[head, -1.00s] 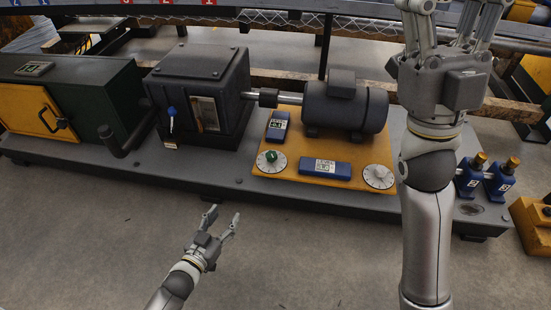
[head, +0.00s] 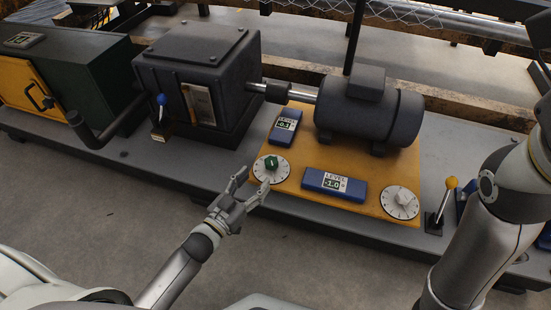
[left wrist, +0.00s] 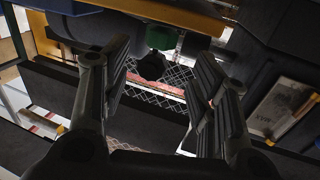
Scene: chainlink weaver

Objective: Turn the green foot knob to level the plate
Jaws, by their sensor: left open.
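The green foot knob (head: 271,162) sits on a white dial at the front left corner of the yellow plate (head: 292,184). My left gripper (head: 254,178) is open just in front of and left of the dial, its fingers pointing toward the knob. In the left wrist view the green knob (left wrist: 162,38) shows beyond the open fingers (left wrist: 155,85), with nothing held between them. Two blue levels lie on the plate: the back one (head: 285,127) seems to read -0.1, the front one (head: 335,185) -1.0. My right arm enters at the right; its gripper is out of view.
A dark motor (head: 369,112) stands on the plate, its shaft joined to a dark gearbox (head: 198,75) with a blue-knobbed lever (head: 162,101). A white knob on a dial (head: 402,200) is at the front right corner. A yellow-knobbed lever (head: 445,196) stands right of it. Floor in front is clear.

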